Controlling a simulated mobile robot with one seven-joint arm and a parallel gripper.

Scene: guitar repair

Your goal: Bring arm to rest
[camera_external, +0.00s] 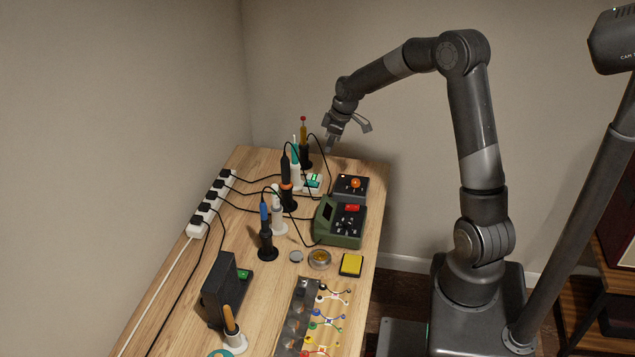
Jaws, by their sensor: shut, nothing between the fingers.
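My arm is raised and bent over the far end of the wooden workbench (185,285). My gripper (330,147) is shut and empty, pointing down above the bench's far end. In the picture it is just right of the upright tool with the red tip (304,130). I cannot tell whether it clears that tool in depth.
Several soldering irons stand upright, including a blue-handled one (265,215). A green station (341,222), a dark box with an orange knob (351,186) and a yellow sponge (351,264) sit on the right. A power strip (212,203) and cables run along the left.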

